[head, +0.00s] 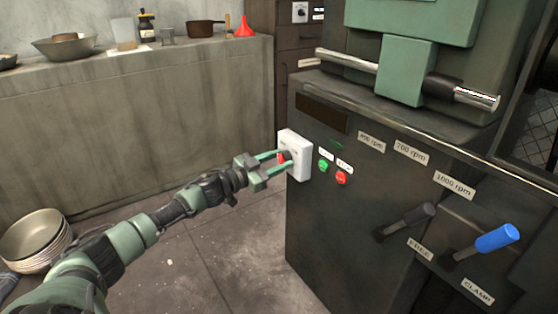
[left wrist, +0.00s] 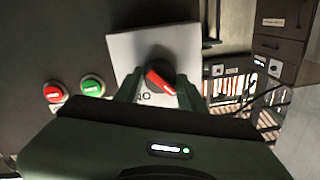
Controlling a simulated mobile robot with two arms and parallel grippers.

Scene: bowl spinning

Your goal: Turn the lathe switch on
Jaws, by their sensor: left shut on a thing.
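The lathe switch is a white box (head: 300,152) on the left edge of the dark lathe front, with a red and black rotary knob (head: 283,157). My left gripper (head: 277,161) reaches in from the left and is shut on the knob. In the left wrist view the knob (left wrist: 160,79) sits between the two green fingers (left wrist: 158,92), with its red bar tilted. The white plate (left wrist: 145,45) shows behind it. Part of the knob is hidden by the fingers in the head view. My right gripper is in neither view.
Right of the switch are a green button (head: 323,166) and a red button (head: 341,178). A black lever (head: 408,220) and a blue-handled lever (head: 490,241) stick out farther right. Stacked bowls (head: 35,238) stand on the floor at left. A concrete counter (head: 130,125) runs behind.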

